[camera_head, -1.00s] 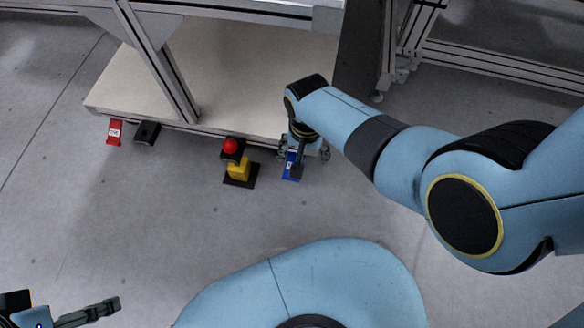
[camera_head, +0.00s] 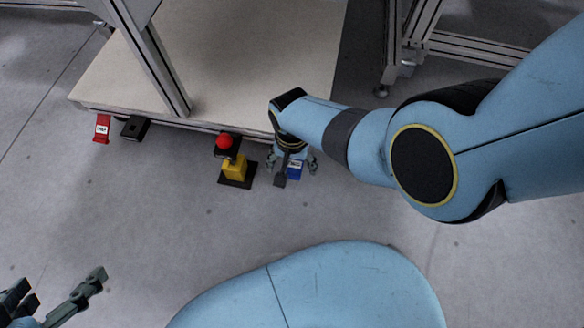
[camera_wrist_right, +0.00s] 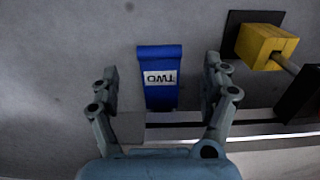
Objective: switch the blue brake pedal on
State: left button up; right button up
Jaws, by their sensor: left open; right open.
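The blue brake pedal (camera_head: 295,170) lies on the floor at the front edge of the low platform, partly hidden by my right gripper in the head view. In the right wrist view the blue pedal (camera_wrist_right: 161,88) shows a white label reading "TWO", upside down. My right gripper (camera_head: 292,168) is open above the pedal. In the wrist view its fingers (camera_wrist_right: 162,92) stand on either side of the pedal, apart from it. My left gripper (camera_head: 64,290) is open and empty at the lower left, far from the pedal.
A red pedal (camera_head: 102,127) and a black pedal (camera_head: 134,128) lie further left. The platform (camera_head: 240,70) is behind. The floor in front is clear.

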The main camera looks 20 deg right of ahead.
jog(key=shift+f+b, duration=0.45)
jog(key=shift+f, duration=0.4)
jog(key=shift+c, duration=0.3)
jog(key=c, duration=1.6)
jog(key=shift+s+d, duration=0.1)
grip_shut()
